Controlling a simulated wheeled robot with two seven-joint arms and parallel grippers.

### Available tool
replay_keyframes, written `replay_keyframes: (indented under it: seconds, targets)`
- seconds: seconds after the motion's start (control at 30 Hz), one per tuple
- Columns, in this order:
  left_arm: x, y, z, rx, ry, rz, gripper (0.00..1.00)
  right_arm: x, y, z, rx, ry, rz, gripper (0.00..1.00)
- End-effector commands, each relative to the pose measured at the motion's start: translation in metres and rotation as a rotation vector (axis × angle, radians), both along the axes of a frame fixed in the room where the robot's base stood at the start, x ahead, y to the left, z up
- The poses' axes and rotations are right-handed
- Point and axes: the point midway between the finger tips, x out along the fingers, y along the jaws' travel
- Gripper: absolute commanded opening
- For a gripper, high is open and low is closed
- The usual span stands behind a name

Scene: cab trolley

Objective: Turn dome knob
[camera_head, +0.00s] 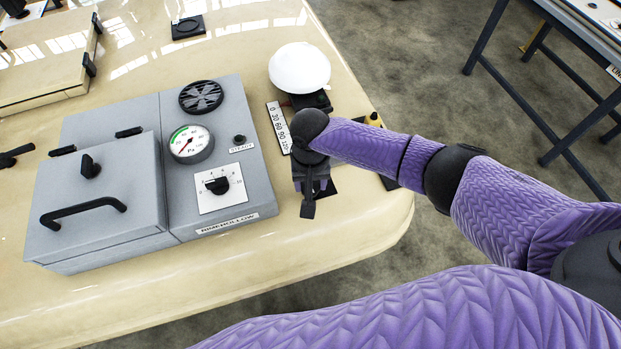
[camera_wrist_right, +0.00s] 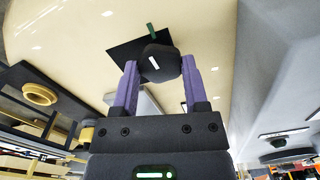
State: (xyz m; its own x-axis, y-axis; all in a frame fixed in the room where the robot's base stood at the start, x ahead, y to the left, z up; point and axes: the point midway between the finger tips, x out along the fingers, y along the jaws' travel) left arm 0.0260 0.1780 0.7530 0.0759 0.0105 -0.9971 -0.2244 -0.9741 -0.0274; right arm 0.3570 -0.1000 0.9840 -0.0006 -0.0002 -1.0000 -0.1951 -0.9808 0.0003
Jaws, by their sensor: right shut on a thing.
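My right gripper (camera_wrist_right: 159,65) is shut on a dark rounded knob (camera_wrist_right: 153,58) with a white line on it, one purple finger on each side. Behind the knob is a black square plate (camera_wrist_right: 125,51) with a green mark. In the head view my right gripper (camera_head: 310,182) hangs over the tabletop right of the grey machine, and the knob is hidden by it and the arm. A scale plate (camera_head: 279,127) with numbers from 0 to 120 lies beside the wrist. My left gripper is not in view.
A white dome lamp (camera_head: 300,68) stands just behind my right wrist. The grey machine (camera_head: 220,110) with a pressure gauge (camera_head: 191,144) and a dial (camera_head: 217,185) is to the left. The table's rounded edge (camera_head: 400,225) is close on the right.

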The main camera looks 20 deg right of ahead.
Motion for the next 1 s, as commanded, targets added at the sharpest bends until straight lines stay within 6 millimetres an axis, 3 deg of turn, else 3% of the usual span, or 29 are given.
replay_keyframes:
  seconds: [0.4,1.0]
  targets:
    - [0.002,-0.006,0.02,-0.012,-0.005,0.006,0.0,0.0,0.0,0.002,0.001,0.002,0.352,0.0]
    - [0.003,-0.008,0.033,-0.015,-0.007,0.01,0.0,0.0,0.0,0.001,0.001,-0.001,0.923,0.0]
